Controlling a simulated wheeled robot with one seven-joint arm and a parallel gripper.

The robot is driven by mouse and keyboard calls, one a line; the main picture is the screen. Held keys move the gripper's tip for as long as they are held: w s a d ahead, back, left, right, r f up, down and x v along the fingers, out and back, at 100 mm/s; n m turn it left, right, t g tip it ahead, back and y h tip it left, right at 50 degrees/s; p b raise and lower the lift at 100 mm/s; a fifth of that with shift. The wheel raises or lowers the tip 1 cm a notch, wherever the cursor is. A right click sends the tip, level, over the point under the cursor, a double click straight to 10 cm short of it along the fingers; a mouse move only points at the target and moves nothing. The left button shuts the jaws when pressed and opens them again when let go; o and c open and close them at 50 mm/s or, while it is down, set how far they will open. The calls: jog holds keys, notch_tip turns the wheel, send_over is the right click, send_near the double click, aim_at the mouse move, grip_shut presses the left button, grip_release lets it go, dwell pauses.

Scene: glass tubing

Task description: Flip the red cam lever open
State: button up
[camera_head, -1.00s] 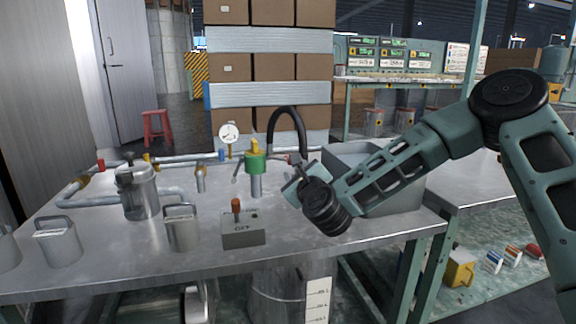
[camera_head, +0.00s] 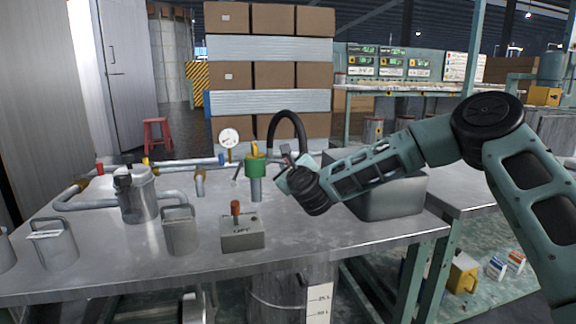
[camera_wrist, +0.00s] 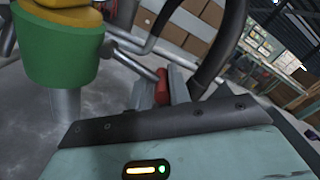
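The red cam lever (camera_wrist: 162,86) shows in the wrist view as a small red piece between my two fingers, with no clear gap on either side. My gripper (camera_wrist: 163,88) appears shut on it. In the head view my gripper (camera_head: 287,158) is just right of the green-and-yellow fitting (camera_head: 255,163), at the pipework. There the lever is hidden or too small to make out. The green body with its yellow top (camera_wrist: 58,45) fills the upper left of the wrist view, apart from my fingers.
A black hose (camera_head: 288,116) arches behind my gripper. A pressure gauge (camera_head: 229,137) stands left of the fitting. A grey box with an orange-red switch (camera_head: 243,231) is in front. Metal jugs (camera_head: 180,232) and a canister (camera_head: 137,196) stand left. A grey bin (camera_head: 390,199) sits right.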

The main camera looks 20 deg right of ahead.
grip_shut()
jog(key=shift+r+n+p, duration=0.75)
jog(key=shift+n+p, duration=0.05)
jog(key=shift+p, duration=0.05)
jog(key=shift+d+n, duration=0.1)
jog(key=shift+n, duration=0.4)
jog(key=o, duration=0.7)
grip_release()
jog(key=shift+s, duration=0.15)
